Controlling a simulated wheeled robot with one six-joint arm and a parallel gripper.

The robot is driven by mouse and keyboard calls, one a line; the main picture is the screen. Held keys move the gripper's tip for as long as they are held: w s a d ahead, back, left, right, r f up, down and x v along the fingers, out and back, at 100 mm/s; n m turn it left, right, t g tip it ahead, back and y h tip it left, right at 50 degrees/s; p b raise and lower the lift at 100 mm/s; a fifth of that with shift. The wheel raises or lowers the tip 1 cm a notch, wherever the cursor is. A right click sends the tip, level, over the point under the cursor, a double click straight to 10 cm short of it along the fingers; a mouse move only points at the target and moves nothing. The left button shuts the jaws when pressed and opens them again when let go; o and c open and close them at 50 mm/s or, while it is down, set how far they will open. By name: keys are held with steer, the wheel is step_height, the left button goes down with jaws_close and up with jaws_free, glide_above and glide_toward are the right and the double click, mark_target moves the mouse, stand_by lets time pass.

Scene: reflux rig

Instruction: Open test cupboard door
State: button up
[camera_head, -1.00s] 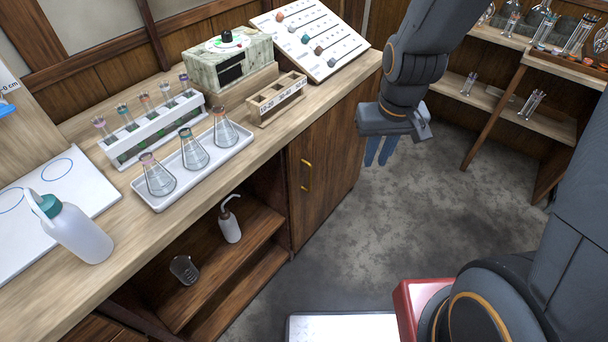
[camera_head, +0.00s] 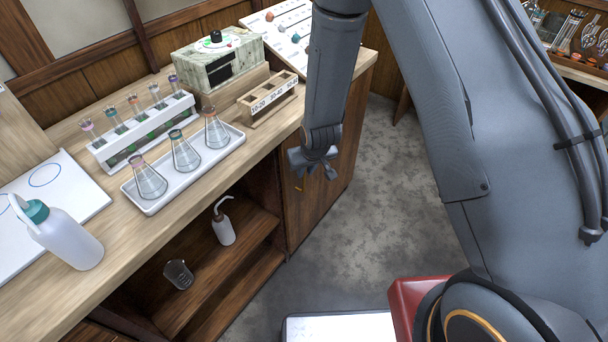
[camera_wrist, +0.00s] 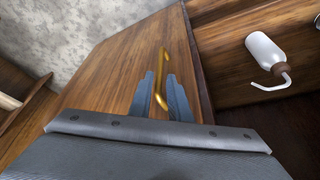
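The test cupboard door (camera_head: 305,222) is a brown wooden panel under the bench and looks closed. Its brass handle (camera_wrist: 163,68) is a thin upright-style bar near the door's edge in the wrist view; in the head view only a small bit of it (camera_head: 298,188) shows below my gripper. My gripper (camera_wrist: 161,92) is in front of the door, fingers apart, with the handle's near end showing between the two blue-grey fingertips. No contact with the handle is clear. In the head view my gripper (camera_head: 316,170) is partly hidden by its own wrist.
Left of the door is an open shelf (camera_head: 238,252) with a white wash bottle (camera_head: 223,229) and a glass beaker (camera_head: 178,274). On the bench above stand a flask tray (camera_head: 152,207) and a wooden rack (camera_head: 246,112). Grey floor (camera_head: 372,225) is clear right of the door.

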glide_above(304, 190)
steer(key=shift+w+f, duration=0.15)
steer(key=shift+f, duration=1)
steer(key=shift+w+f, duration=0.15)
steer(key=shift+f, duration=0.95)
jaws_close()
